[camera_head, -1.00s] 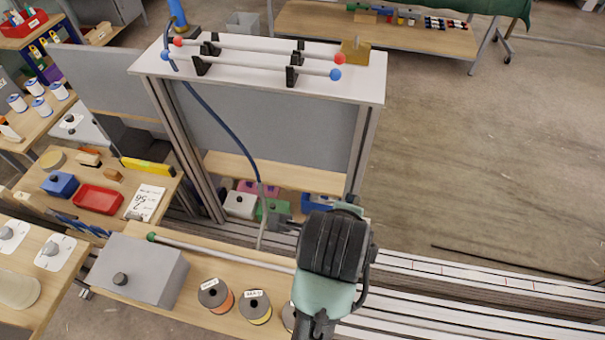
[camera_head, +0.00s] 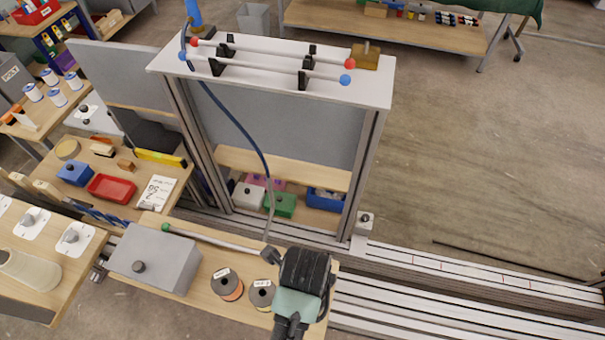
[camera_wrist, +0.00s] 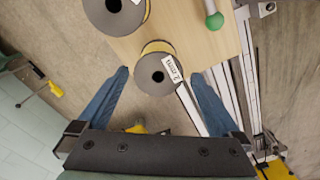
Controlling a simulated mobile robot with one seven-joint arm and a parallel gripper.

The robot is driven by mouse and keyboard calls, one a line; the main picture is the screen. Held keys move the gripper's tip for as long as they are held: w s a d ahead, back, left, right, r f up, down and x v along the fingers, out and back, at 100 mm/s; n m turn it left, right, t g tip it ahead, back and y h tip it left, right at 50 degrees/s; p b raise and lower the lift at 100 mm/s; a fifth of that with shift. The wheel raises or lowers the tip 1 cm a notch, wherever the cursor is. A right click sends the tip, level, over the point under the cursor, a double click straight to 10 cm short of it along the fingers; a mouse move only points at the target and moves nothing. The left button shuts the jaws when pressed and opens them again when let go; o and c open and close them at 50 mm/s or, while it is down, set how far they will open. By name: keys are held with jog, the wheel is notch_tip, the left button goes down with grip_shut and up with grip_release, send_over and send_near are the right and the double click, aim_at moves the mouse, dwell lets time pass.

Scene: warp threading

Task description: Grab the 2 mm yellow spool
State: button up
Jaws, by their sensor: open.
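In the wrist view, a dark spool with a yellow winding and a white "2 mm" tag (camera_wrist: 158,72) sits on a wooden board. My gripper (camera_wrist: 160,76) is open, its two blue fingers reaching toward either side of this spool, with gaps on both sides. A larger dark spool with yellow winding (camera_wrist: 115,14) stands beyond it, cut by the top edge. In the head view, my arm hides the fingers and what lies beneath them. An orange-wound spool (camera_head: 227,284) and a yellow-wound spool (camera_head: 262,295) stand just left of the arm.
A green-tipped rod (camera_wrist: 213,18) lies near the spools. A grey box (camera_head: 155,262) stands on the same board, farther left. Metal rails (camera_head: 450,310) run to the right. A tall frame with a white top (camera_head: 290,85) rises behind.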

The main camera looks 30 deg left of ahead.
jog(key=shift+a+f+p, duration=0.2)
jog(key=shift+f+p, duration=0.6)
jog(key=shift+f, duration=1.75)
jog(key=shift+c, duration=0.3)
jog(key=c, duration=1.3)
